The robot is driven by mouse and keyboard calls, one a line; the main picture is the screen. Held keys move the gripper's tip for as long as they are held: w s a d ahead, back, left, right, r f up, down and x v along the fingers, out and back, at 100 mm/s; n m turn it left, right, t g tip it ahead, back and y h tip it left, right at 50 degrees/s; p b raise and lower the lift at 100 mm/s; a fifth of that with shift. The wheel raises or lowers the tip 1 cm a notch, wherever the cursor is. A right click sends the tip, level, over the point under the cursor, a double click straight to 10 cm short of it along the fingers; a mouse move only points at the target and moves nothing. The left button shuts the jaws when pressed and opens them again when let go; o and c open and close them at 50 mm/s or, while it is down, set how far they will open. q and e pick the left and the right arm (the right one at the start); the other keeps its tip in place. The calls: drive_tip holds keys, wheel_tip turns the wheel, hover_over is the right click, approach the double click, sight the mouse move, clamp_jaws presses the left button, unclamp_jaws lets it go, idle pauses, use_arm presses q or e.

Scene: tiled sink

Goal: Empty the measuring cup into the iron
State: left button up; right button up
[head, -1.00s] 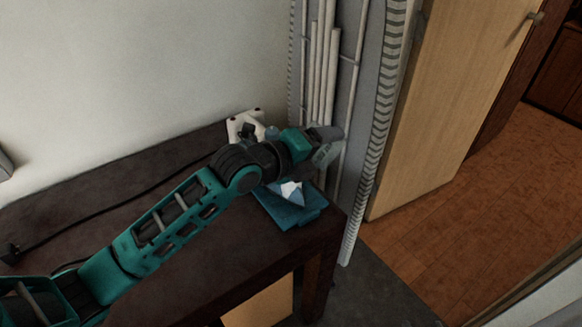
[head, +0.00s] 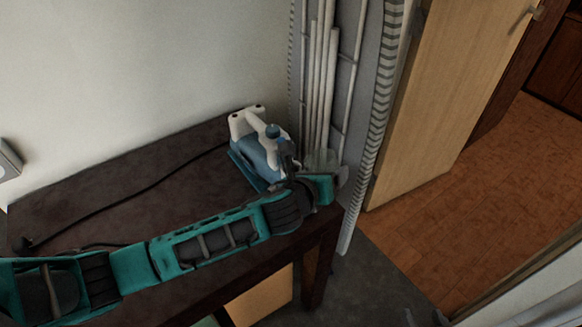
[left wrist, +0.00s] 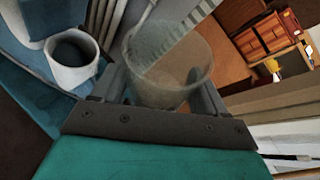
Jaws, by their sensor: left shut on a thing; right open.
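The blue and white iron (head: 258,155) stands at the far right end of the dark table. It also shows at the left of the left wrist view, with a round white-rimmed opening (left wrist: 72,58). My left gripper (head: 318,170) is shut on the clear measuring cup (left wrist: 165,65), just right of the iron. In the head view the cup (head: 322,158) is small and partly hidden. The cup is beside the opening, apart from it in the left wrist view. Its contents and exact tilt are hard to tell. My right gripper is not in view.
The dark table (head: 130,175) carries a black cord (head: 130,192) running left from the iron. A grey rack with white poles (head: 322,80) stands close behind the cup. A wooden door (head: 440,90) and open floor lie to the right.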

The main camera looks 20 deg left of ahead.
use_arm(q)
drive_tip(key=shift+m+y, duration=0.7)
drive_tip(key=shift+m, duration=0.1)
drive_tip(key=f+b, duration=0.1)
drive_tip(key=f, duration=0.1)
drive_tip(key=d+f+b, duration=0.1)
drive_tip(key=f, duration=0.1)
drive_tip(key=shift+s+f, duration=0.15)
drive_tip(key=shift+f, duration=0.25)
drive_tip(key=shift+d+r+t, duration=0.1)
drive_tip(key=shift+d+t, duration=0.1)
drive_tip(key=shift+t, duration=0.1)
drive_tip(key=shift+s+d+f+m+y+p, duration=0.1)
drive_tip(key=shift+d+f+m+y+p, duration=0.1)
drive_tip(key=shift+f+m+y+p, duration=0.35)
drive_tip(key=shift+r, duration=0.2)
